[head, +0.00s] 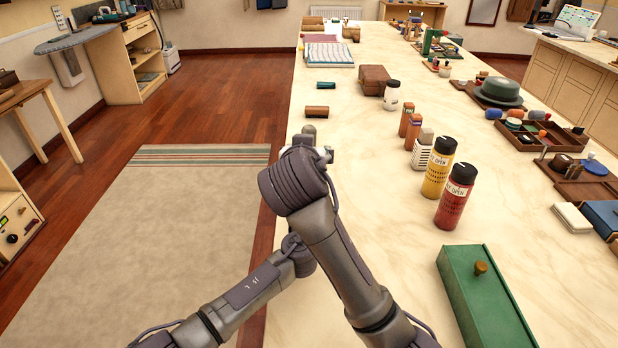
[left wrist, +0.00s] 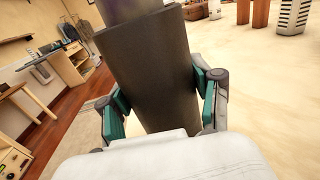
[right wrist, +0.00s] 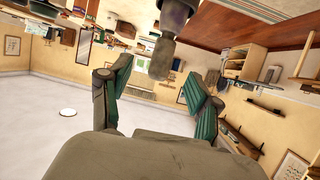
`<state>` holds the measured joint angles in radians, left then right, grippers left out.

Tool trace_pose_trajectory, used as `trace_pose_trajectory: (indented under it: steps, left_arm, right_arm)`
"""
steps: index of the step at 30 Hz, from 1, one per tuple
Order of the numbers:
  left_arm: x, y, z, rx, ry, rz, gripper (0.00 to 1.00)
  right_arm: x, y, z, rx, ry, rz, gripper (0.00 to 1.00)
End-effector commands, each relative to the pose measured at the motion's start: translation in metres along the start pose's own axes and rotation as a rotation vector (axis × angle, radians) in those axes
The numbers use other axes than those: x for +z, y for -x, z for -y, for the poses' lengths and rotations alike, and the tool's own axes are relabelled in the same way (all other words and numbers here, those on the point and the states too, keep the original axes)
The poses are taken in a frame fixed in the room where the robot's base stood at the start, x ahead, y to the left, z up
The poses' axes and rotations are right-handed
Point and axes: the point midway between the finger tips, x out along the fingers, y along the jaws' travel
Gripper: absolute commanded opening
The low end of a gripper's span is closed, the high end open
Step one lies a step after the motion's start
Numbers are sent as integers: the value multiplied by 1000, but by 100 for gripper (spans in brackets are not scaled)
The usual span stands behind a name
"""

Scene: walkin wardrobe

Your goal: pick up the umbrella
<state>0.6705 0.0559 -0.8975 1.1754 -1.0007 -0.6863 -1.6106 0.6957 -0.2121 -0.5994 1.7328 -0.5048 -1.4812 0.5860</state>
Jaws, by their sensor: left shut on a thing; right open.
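My left gripper (left wrist: 162,88) is shut on a thick dark grey-brown cylinder (left wrist: 155,65), which I take to be the folded umbrella. The cylinder lies between the teal finger pads in the left wrist view, and its far end runs up past the top of the frame. In the head view my own arm covers most of the left gripper and the held thing. My right gripper (right wrist: 168,72) is open, with nothing between its fingers in the right wrist view. A purple-grey part with a knob-like end shows beyond its fingertips; I cannot tell what it is.
On the long cream counter (head: 385,220), a brown roll (head: 316,111) and a teal roll (head: 326,85) lie ahead. Yellow (head: 439,168) and red (head: 455,197) bottles stand to the right. A green box (head: 484,300) lies nearby. A rug (head: 160,245) covers the floor left of the counter.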

Motion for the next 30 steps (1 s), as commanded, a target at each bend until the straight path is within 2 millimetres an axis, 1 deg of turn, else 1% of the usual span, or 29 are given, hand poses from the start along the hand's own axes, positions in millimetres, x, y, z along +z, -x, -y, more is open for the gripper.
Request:
trace_pose_trajectory:
  steps: [1, 3, 6, 13, 18, 21, 24, 30]
  left_arm:
    - [0, 0, 0, 0, 0, 0, 27]
    - [0, 0, 0, 0, 0, 0, 27]
    - [0, 0, 0, 0, 0, 0, 27]
    - [0, 0, 0, 0, 0, 0, 27]
    - [0, 0, 0, 0, 0, 0, 27]
    - [0, 0, 0, 0, 0, 0, 27]
    - [0, 0, 0, 0, 0, 0, 27]
    - [0, 0, 0, 0, 0, 0, 27]
  right_arm:
    - [0, -10, 0, 3, 4, 0, 62]
    - [0, -23, 0, 3, 4, 0, 62]
    - [0, -36, 0, 1, 3, 0, 62]
    - [0, -53, 2, 0, 4, 0, 62]
    - [2, -78, 5, 2, 5, 1, 62]
    - [2, -89, 5, 1, 4, 0, 62]
    - [2, -96, 6, -1, 4, 0, 62]
    - [2, -97, 6, -2, 3, 0, 62]
